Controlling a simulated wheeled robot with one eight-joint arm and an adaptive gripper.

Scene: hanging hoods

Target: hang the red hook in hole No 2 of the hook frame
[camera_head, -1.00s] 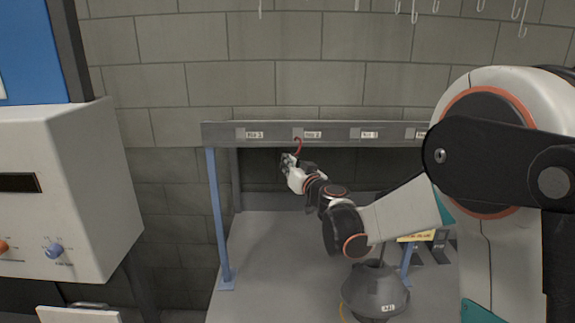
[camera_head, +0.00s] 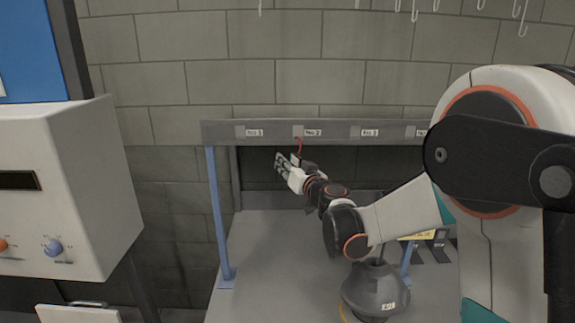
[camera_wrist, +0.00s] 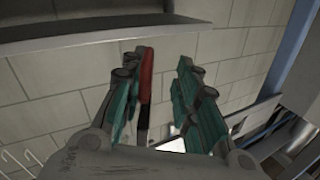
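The hook frame (camera_head: 222,132) is a grey beam with labelled holes. The red hook (camera_head: 299,145) is at the beam's lower edge by hole No 2, just left of the No 2 label. Its top meets the beam; I cannot tell how it sits in the hole. My gripper (camera_head: 282,166) is just below the beam with its fingers spread. In the wrist view the gripper (camera_wrist: 158,85) is open. The red hook (camera_wrist: 146,76) stands upright along the inner side of the left finger, with a clear gap to the right finger. Its lower end is partly hidden.
A blue post (camera_head: 218,220) carries the left end of the beam. A dark grey hood (camera_head: 375,290) hangs or stands below my arm. A white control box (camera_head: 70,190) is at the left. Several pale hooks (camera_head: 414,12) hang at the top right.

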